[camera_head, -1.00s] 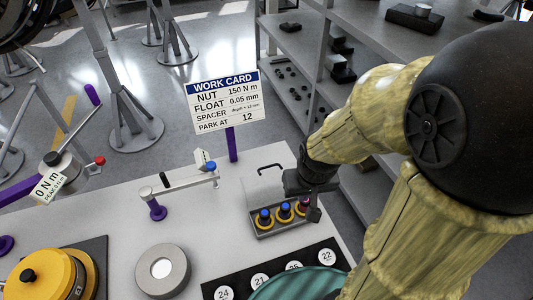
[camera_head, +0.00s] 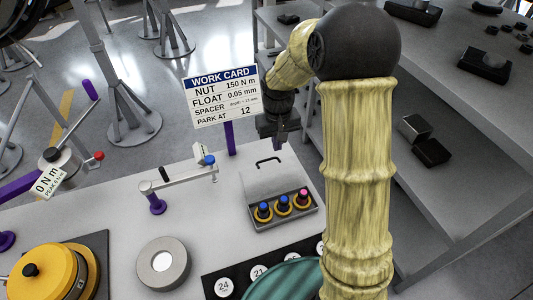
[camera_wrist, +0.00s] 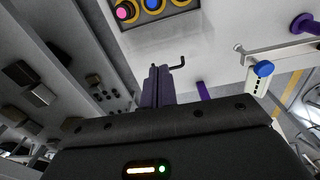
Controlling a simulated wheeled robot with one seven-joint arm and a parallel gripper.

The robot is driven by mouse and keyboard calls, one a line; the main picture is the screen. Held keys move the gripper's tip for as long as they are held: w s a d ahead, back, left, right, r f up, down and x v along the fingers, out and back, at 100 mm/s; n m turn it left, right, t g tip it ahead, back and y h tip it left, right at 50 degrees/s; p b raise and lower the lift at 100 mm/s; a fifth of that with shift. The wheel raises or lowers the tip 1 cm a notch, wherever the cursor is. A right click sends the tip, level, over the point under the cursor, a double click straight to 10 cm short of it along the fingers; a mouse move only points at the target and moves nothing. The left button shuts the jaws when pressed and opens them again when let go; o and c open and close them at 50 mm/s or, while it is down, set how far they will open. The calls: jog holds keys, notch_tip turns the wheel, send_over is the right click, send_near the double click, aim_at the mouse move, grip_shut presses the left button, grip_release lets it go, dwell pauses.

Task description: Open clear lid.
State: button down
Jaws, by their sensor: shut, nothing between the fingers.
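The clear lid (camera_head: 272,180) is a faint see-through panel with a black bar handle (camera_head: 268,161) at its top edge. It appears raised at the back of a grey box (camera_head: 288,222), whose knobs look uncovered; its exact angle is hard to tell. My gripper (camera_head: 280,147) is shut and empty, above and behind the lid, just right of the handle in the head view. In the wrist view the closed fingers (camera_wrist: 157,72) are beside the handle (camera_wrist: 178,65), seemingly apart from it.
The box holds two blue knobs and one pink knob (camera_head: 303,195) in yellow rings. A work card (camera_head: 222,95) on a purple post stands close left of my gripper. A pivoted arm (camera_head: 185,179) is to the left. Shelves stand to the right.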

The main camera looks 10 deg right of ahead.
jog(key=w+a+f+g, duration=0.1)
jog(key=w+f+g, duration=0.1)
jog(key=w+f, duration=0.6)
jog(key=w+p, duration=0.1)
jog(key=w, duration=0.4)
jog(key=shift+w+a+f+n, duration=0.15)
jog(key=shift+a+f+n, duration=0.05)
jog(key=shift+a+n, duration=0.15)
jog(key=shift+f, duration=0.1)
jog(key=f+p, duration=0.1)
jog(key=f, duration=0.2)
jog(key=s+f+p, duration=0.1)
jog(key=f+p, duration=0.1)
jog(key=f, duration=0.1)
jog(key=s+f+p, duration=0.1)
jog(key=f, duration=0.2)
jog(key=shift+f, duration=0.35)
jog(key=shift+d, duration=0.2)
jog(key=shift+w+r, duration=0.1)
jog(key=shift+w, duration=0.05)
